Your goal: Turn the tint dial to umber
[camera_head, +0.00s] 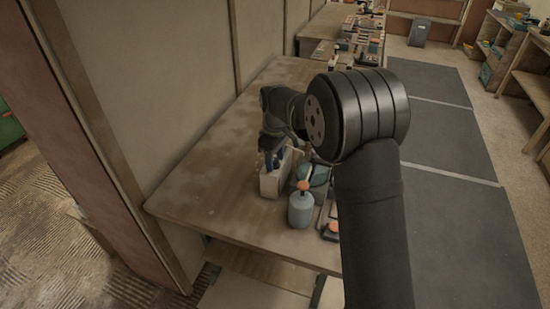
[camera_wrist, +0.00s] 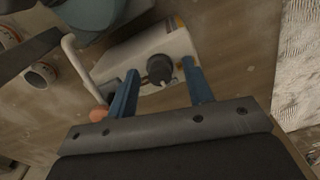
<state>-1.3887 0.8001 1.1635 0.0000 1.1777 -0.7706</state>
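The tint dial (camera_wrist: 160,68) is a dark round knob on the face of a pale box (camera_wrist: 118,62) in the wrist view. A small light mark shows near the dial, but I cannot read any tint label or tell the setting. In the head view the box (camera_head: 271,183) stands on the workbench, and my arm hides its dial. My gripper (camera_wrist: 161,72) has two blue fingers spread apart, one on each side of the dial. I cannot tell whether either finger touches it. In the head view my gripper (camera_head: 273,158) is just above the box.
A blue-grey bottle (camera_head: 301,210) with an orange top stands right of the box. A teal round object (camera_head: 319,176) is behind it. In the wrist view a pale bent rod (camera_wrist: 78,65) and a small cup (camera_wrist: 40,75) lie left. The bench (camera_head: 195,190) is bare left of the box.

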